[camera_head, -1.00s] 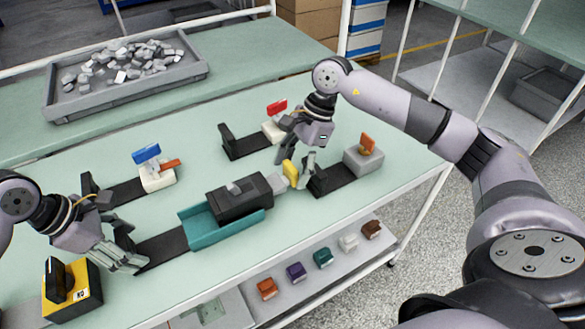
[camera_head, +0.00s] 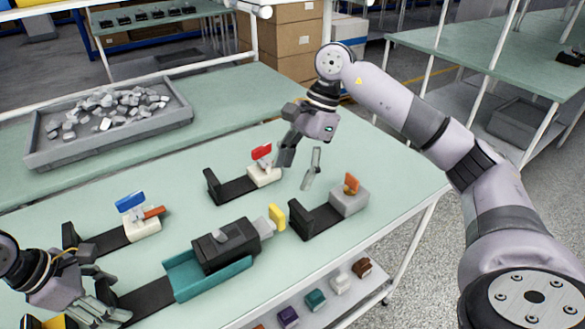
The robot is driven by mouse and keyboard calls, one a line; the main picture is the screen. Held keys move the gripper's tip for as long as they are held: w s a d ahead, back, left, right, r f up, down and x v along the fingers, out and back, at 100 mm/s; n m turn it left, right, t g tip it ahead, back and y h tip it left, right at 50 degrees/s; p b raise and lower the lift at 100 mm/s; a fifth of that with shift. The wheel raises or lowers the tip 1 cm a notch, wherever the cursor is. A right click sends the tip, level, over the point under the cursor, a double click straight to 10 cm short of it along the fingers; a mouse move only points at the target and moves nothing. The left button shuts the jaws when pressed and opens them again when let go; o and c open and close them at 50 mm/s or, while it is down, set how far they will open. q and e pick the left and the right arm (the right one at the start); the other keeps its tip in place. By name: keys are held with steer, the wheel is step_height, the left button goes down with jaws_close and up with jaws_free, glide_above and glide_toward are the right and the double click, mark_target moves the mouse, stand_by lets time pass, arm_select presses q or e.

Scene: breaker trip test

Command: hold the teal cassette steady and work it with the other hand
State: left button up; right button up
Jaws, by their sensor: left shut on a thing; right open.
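The teal cassette (camera_head: 183,285) is a teal tray with a dark block (camera_head: 228,243) in it. A black strip (camera_head: 148,297) extends from its left end, and a grey piece with a yellow tab (camera_head: 277,217) sticks out at its right end. My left gripper (camera_head: 116,312) is at the strip's left end and is shut on the cassette there; its fingers hide the gripped part. My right gripper (camera_head: 300,168) is open and empty, above and behind the yellow tab and apart from it.
Similar black-based fixtures stand around: one with a blue tab (camera_head: 130,201), one with a red tab (camera_head: 262,152), one with an orange tab (camera_head: 351,184). A grey tray (camera_head: 108,132) of pale pieces is at the back left. Coloured blocks (camera_head: 315,299) sit on the lower shelf.

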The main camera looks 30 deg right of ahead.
arm_select(q)
steer(key=o, duration=1.6)
steer(key=shift+o, duration=0.2)
steer(key=shift+r, duration=0.1)
